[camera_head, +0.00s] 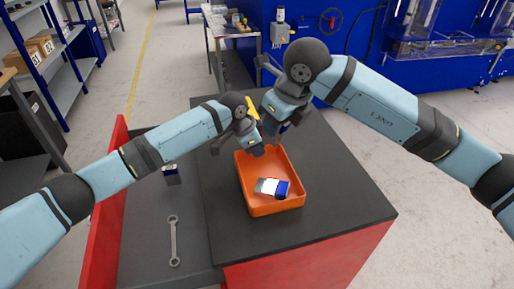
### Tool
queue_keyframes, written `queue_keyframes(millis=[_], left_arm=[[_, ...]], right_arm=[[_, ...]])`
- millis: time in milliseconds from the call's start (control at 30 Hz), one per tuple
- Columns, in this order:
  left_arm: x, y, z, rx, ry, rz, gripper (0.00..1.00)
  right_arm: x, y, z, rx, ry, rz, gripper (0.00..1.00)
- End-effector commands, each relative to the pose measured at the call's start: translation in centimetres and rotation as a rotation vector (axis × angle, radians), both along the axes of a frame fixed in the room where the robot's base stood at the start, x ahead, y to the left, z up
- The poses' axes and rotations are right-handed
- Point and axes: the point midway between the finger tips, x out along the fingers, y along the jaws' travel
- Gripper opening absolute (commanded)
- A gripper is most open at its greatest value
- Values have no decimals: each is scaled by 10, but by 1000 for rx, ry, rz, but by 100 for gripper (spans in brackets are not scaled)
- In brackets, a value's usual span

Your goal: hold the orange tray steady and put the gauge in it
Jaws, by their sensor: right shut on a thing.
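The orange tray (297,201) sits upright on the dark tabletop. A blue, white and grey item (272,188) lies inside it; I cannot tell if this is the gauge. My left gripper (258,150) points down at the tray's far left rim; its fingertips are too small and dark to tell open from shut. My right gripper (283,127) is above and beyond the tray's far edge. It is shut on a small dark blue thing (284,128), mostly hidden by the gripper, so I cannot tell whether it is the gauge.
A wrench (174,241) and a small dark item with a white top (171,174) lie on the lower grey surface at left. The dark tabletop (335,205) is clear right of the tray. The two grippers are close together.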

Motion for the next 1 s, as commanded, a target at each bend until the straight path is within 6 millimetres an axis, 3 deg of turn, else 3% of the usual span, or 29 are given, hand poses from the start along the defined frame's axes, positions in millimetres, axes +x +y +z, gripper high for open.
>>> queue_keyframes(millis=[267,1000], left_arm=[[0,0,0,0,0,0,0],[0,0,1,0,-1,0,0]], right_arm=[[0,0,-2,1,-1,0,0],[0,0,-54,-1,1,0,0]])
